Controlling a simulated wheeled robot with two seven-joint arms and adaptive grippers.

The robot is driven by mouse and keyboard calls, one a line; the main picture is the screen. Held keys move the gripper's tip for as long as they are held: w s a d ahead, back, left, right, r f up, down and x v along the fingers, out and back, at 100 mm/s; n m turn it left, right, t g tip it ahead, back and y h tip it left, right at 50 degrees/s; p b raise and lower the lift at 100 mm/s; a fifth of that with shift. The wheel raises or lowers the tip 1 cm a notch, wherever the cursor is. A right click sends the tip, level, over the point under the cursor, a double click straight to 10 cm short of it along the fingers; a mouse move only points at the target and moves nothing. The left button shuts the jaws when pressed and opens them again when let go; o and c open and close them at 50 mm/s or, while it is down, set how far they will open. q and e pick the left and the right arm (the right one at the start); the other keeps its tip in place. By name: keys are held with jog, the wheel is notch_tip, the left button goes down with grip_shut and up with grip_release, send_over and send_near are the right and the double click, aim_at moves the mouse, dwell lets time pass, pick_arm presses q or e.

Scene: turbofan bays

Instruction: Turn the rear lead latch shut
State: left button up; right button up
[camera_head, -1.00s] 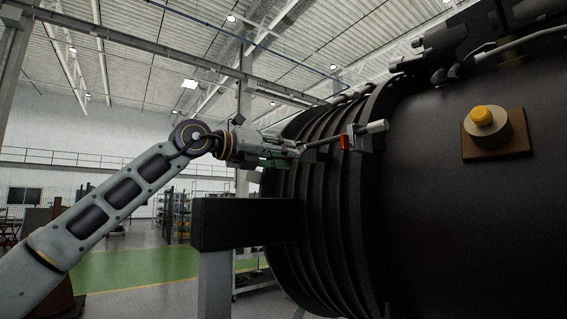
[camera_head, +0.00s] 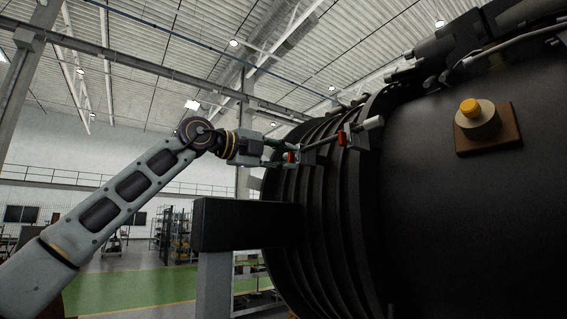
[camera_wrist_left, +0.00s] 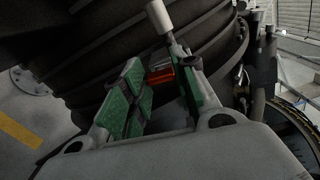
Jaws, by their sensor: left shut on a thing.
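The fingers hide part of the grip. My right gripper is not in view.
A dark beam (camera_head: 248,224) on a grey post stands below my left arm and reaches the casing. A yellow knob (camera_head: 470,106) on a brown plate (camera_head: 511,133) sits on the casing at right. Shelving stands behind on the left; the green floor there is clear.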

pick_arm(q)
jog(key=shift+o, duration=0.2)
jog(key=shift+n+b, duration=0.4)
jog(key=shift+n, duration=0.7)
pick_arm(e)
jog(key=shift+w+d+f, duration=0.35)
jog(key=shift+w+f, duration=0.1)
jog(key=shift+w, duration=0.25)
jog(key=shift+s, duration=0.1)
pick_arm(q)
jog(key=o, duration=1)
jog(key=shift+a, duration=0.1)
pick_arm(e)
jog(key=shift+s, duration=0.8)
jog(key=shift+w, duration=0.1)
